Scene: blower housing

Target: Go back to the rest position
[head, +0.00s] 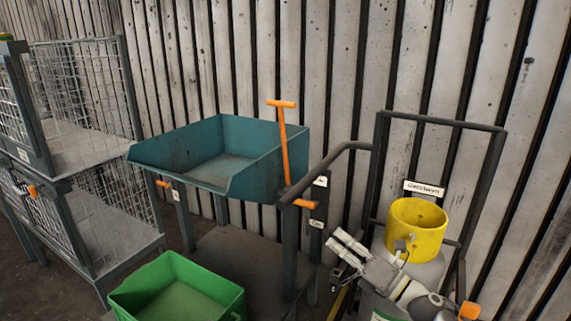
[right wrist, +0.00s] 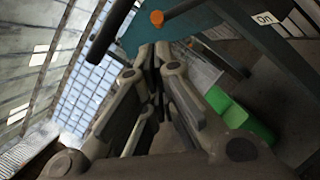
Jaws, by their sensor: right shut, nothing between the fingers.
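My right gripper (head: 342,245) is at the lower right of the head view, in front of the yellow cylinder and the grey drum. It is shut and empty. In the right wrist view its fingers (right wrist: 154,50) come together at the tips, pointing toward the teal bin, with nothing between them. My left gripper is in neither view.
A teal open bin (head: 175,152) sits on a stand with an orange-handled lever (head: 284,145). A green bin (head: 228,300) is below. A yellow cylinder (head: 417,235) is on a grey drum by a dark tubular frame (head: 497,165). Wire-mesh shelving (head: 85,95) stands left.

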